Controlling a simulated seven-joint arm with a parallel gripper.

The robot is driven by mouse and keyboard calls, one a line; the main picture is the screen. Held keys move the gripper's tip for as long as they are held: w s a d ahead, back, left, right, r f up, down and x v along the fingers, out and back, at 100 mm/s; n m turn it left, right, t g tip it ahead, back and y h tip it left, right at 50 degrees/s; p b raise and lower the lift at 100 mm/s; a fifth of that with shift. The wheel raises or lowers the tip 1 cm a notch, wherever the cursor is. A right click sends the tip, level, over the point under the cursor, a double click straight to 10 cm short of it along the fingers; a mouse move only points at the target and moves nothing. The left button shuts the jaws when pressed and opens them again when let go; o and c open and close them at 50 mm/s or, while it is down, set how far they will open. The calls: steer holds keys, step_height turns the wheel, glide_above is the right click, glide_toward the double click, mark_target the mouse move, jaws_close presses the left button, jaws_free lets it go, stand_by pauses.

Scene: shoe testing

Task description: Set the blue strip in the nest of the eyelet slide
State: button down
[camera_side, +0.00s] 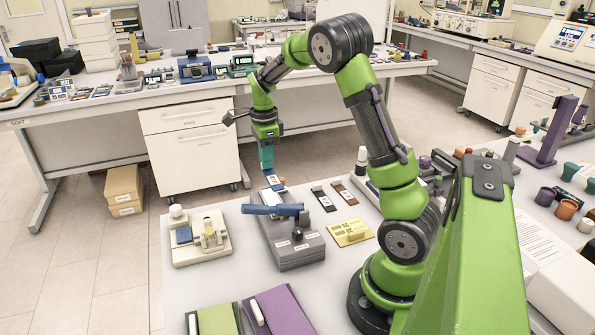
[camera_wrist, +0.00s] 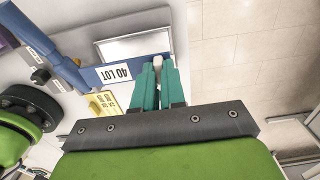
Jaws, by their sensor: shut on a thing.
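My gripper (camera_side: 267,165) points down over the far end of a grey bench fixture (camera_side: 298,250) with a blue lever (camera_side: 272,210), which looks like the eyelet slide. In the wrist view its teal fingers (camera_wrist: 158,75) are shut on the blue strip (camera_wrist: 92,75), which has a white label reading "40 LOT" (camera_wrist: 115,72). The strip extends left from the fingers, beside a pale framed plate (camera_wrist: 130,45). In the side view the strip (camera_side: 279,182) is small and partly hidden below the fingertips. I cannot tell whether it touches the fixture or where the nest lies.
A cream fixture (camera_side: 213,247) with a blue pad stands to the left. A black strip (camera_side: 323,198), a brown strip (camera_side: 345,192) and a yellow plate (camera_side: 350,234) lie to the right. Purple (camera_side: 285,312) and green (camera_side: 217,320) flat items lie in front.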

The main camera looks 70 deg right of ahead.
glide_above(268, 191)
steer(key=shift+s+f, duration=0.1)
steer(key=shift+f, duration=2.8)
steer(key=shift+f, duration=0.75)
